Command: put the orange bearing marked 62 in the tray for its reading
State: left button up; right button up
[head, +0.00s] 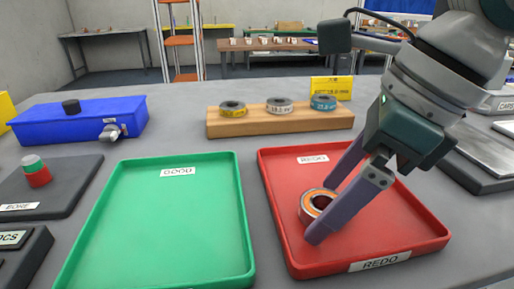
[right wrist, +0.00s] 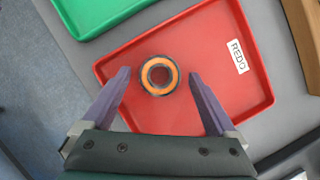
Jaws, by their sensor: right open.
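The orange bearing (head: 315,204) lies flat in the red REDO tray (head: 417,218), left of its middle in the head view. In the right wrist view the bearing (right wrist: 158,75) shows an orange face with a dark bore; no mark on it can be read. My right gripper (head: 322,207) is open, its purple fingers on either side of the bearing. In the right wrist view the fingertips (right wrist: 158,76) stand apart from the bearing with gaps. The green GOOD tray (head: 165,220) is empty and stands left of the red one. My left gripper is not in view.
A wooden block (head: 240,128) with several ring gauges stands behind the trays, a yellow sign (head: 331,88) at its back. A blue box (head: 78,122) stands at the left, behind a dark BORE plate (head: 75,180) with a red and green plug. A dark device (head: 480,165) lies at the right.

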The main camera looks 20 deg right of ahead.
jog(key=shift+r+p, duration=0.3)
jog(key=shift+r, duration=0.05)
jog(key=v, duration=1.1)
jog(key=shift+r+p, duration=0.3)
jog(key=shift+p, duration=0.15)
jog(key=shift+s, duration=0.1)
